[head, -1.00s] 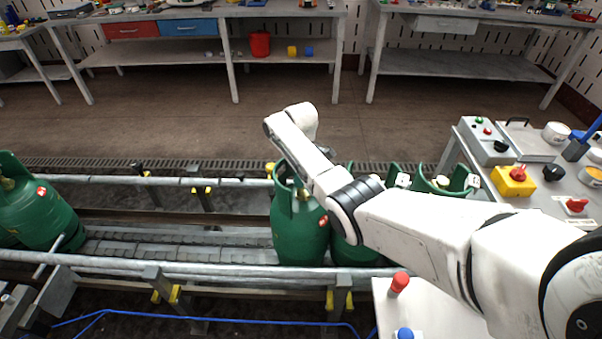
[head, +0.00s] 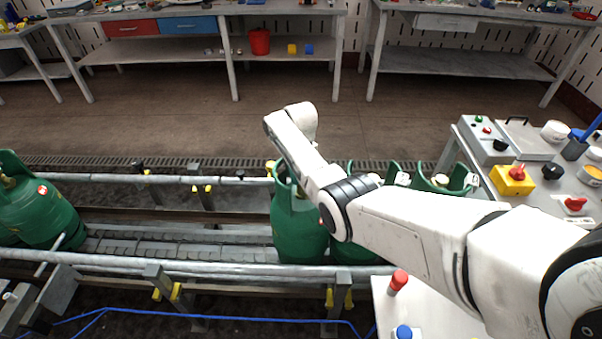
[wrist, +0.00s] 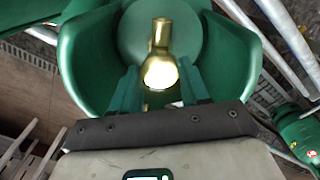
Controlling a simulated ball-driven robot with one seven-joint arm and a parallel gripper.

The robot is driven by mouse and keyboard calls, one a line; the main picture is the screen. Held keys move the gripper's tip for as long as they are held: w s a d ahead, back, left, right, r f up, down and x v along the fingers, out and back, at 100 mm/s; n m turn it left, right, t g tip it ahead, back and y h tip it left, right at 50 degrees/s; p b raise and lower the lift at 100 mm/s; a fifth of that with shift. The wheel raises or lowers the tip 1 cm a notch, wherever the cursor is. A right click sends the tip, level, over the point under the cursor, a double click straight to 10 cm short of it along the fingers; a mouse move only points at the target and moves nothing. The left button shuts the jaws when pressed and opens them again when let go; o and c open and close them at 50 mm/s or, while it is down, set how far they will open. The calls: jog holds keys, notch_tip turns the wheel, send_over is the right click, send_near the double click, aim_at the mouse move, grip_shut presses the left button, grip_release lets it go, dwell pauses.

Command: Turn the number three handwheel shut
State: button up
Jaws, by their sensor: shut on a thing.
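In the wrist view a green gas cylinder with a tall collar (wrist: 78,55) fills the upper part. A brass valve (wrist: 162,42) with a bright rounded end stands inside the collar. My gripper (wrist: 160,88) reaches into the collar with its two dark green fingers either side of this brass part, shut on it. A separate handwheel shape and a number three cannot be made out. In the head view the green cylinder (head: 297,225) stands on the conveyor, partly behind my arm. My gripper is not visible there.
The conveyor (head: 180,248) has metal guide rails. Another green cylinder (head: 38,210) is at far left, and more stand behind my arm at right (head: 443,182). A control bench (head: 535,185) with a yellow-based red knob stands at right. The middle of the conveyor is clear.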

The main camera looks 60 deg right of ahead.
dwell(0.4)
jog(key=o, duration=1.1)
jog(key=shift+c, duration=0.2)
notch_tip(320, 180, up, 11)
jog(key=shift+f, duration=0.15)
